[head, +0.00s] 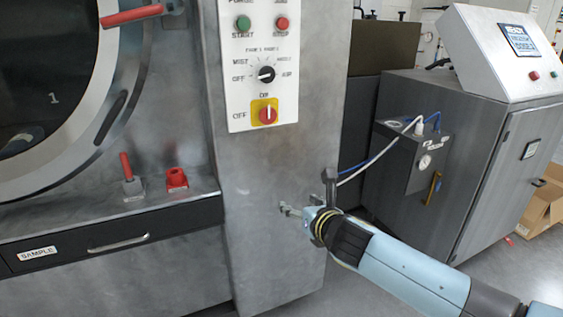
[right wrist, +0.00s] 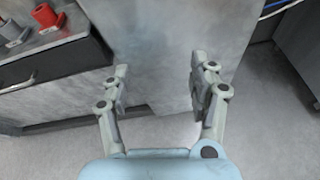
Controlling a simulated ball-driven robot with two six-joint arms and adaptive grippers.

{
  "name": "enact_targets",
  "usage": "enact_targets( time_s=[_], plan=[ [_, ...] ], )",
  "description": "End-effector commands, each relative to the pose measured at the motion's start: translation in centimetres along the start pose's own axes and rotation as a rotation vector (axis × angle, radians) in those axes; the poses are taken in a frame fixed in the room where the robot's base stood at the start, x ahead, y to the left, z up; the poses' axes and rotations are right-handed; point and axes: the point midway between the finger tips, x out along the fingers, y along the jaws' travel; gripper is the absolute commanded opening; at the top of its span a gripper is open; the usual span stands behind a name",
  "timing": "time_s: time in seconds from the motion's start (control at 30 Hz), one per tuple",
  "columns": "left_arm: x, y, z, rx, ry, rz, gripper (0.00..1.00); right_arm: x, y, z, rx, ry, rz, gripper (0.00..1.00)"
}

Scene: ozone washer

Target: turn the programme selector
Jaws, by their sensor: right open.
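The programme selector (head: 266,74) is a round black knob with a pale pointer on the white control panel (head: 262,103), with printed positions around it. A red rotary switch (head: 267,115) on a yellow plate sits just below it. My right gripper (head: 287,210) is well below the panel, in front of the bare steel column face. In the right wrist view my right gripper (right wrist: 158,85) has its two fingers spread wide with nothing between them. The selector is outside that view. My left gripper is not in view.
A green start button (head: 243,23) and a red stop button (head: 281,23) sit above the selector. A red-handled lever (head: 128,172) and a red fitting (head: 176,178) stand on the ledge at left. A drawer handle (head: 118,243) sticks out below. Hoses (head: 372,160) run at right.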

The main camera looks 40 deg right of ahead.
Motion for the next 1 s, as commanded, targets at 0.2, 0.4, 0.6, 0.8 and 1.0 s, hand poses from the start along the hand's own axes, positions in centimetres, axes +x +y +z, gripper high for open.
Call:
enact_targets(
  time_s=[0.2,0.4,0.6,0.8,1.0],
  plan=[
    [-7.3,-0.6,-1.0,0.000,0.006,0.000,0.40,-3.6,5.5,22.4,-0.178,-0.298,0.064,0.60],
    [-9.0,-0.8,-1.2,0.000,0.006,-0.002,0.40,-4.1,6.2,26.6,-0.182,-0.342,0.072,0.60],
    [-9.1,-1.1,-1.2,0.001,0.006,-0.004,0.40,-1.9,6.4,27.3,-0.179,-0.344,0.072,0.60],
    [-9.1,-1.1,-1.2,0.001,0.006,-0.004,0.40,1.9,6.9,28.6,-0.177,-0.343,0.072,0.60],
    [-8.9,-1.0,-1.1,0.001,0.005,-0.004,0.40,5.0,7.2,29.4,-0.178,-0.342,0.073,0.60]
  ],
)
